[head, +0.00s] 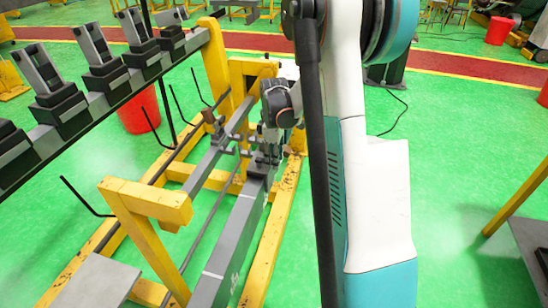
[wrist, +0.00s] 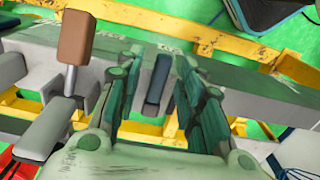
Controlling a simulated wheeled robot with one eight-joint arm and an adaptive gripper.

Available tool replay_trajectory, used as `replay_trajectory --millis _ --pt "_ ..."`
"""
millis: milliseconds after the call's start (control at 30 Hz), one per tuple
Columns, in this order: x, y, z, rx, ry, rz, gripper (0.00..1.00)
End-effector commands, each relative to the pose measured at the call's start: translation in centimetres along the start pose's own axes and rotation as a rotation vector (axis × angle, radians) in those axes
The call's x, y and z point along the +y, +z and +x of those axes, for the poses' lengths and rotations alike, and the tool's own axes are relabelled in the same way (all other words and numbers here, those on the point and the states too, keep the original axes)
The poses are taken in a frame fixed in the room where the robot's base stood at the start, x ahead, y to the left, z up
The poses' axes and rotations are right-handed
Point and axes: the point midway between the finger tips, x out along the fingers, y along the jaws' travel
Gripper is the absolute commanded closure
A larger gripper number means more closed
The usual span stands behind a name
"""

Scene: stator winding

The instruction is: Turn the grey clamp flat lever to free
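In the wrist view, a dark grey flat lever (wrist: 156,86) stands out from the grey beam (wrist: 60,48), between the two fingers of my gripper (wrist: 158,75). The fingers are spread, with visible gaps on both sides of the lever, and they do not appear to touch it. In the head view, my gripper (head: 268,148) is small and dark over the grey beam (head: 232,245); the flat lever cannot be made out there.
A brown-handled lever (wrist: 75,38) on a grey bracket stands left of my gripper; its brown end also shows in the head view (head: 209,117). Yellow frame bars (head: 145,205) surround the beam. A rail with several black holders (head: 105,85) runs at upper left. Green floor lies right.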

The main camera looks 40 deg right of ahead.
Motion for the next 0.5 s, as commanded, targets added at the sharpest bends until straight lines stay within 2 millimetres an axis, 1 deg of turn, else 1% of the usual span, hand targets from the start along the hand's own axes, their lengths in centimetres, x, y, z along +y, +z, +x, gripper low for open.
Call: replay_trajectory --millis 67,167,267,500 --pt "0.0 0.0 -0.2 0.0 0.0 0.0 0.65" --pt "0.0 0.0 -1.0 0.0 0.0 0.0 0.65" --pt "0.0 0.0 -2.6 0.0 0.0 0.0 0.65" --pt "0.0 0.0 -7.5 0.0 0.0 0.0 0.65"
